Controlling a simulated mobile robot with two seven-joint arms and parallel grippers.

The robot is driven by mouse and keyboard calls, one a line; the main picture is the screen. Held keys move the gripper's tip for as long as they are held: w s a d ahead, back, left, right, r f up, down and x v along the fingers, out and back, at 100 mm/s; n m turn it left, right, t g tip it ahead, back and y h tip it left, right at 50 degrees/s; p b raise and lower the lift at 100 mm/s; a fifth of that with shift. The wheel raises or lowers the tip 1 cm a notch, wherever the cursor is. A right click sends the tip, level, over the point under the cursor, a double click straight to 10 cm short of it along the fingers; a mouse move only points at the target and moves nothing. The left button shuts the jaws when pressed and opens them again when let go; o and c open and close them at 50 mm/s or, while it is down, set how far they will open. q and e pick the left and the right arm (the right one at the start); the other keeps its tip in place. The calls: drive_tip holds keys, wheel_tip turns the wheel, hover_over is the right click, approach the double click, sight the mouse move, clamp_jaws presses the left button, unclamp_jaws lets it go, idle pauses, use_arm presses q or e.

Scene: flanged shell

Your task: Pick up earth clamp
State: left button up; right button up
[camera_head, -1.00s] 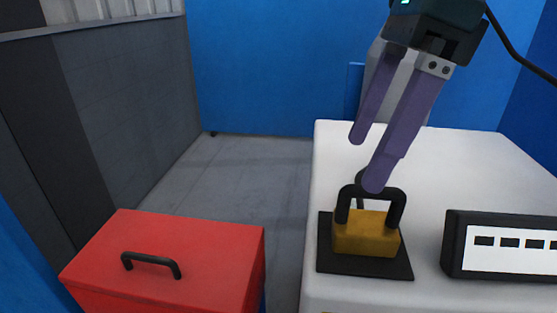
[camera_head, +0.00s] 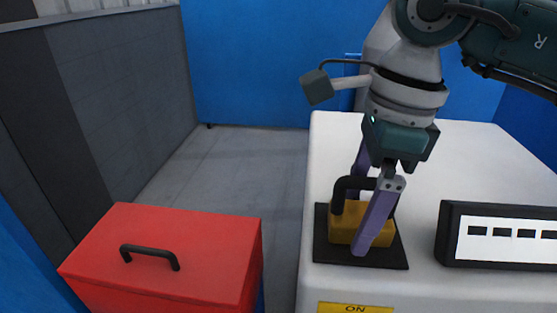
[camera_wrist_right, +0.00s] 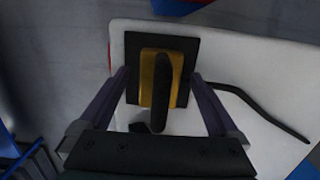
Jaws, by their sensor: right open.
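The earth clamp is a yellow block with a black handle (camera_head: 345,216), standing on a black square plate (camera_head: 322,249) on the white surface. My right gripper (camera_head: 364,212) is open and lowered over the clamp, one purple finger in front of it and the other behind. The near finger hides part of the block and handle. In the right wrist view the clamp's yellow body (camera_wrist_right: 147,80) and handle lie between the two spread fingers, with a gap to each. My left gripper is not in view.
A red box (camera_head: 190,240) with a black handle stands at the lower left. A black-framed panel (camera_head: 500,234) sits right of the clamp. A white surface (camera_head: 470,150) carries the clamp. A black cable (camera_wrist_right: 262,108) runs from near the plate in the wrist view.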

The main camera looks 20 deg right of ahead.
drive_tip(key=shift+c, duration=0.4)
clamp_jaws()
idle(0.4)
drive_tip(key=shift+r, duration=0.1)
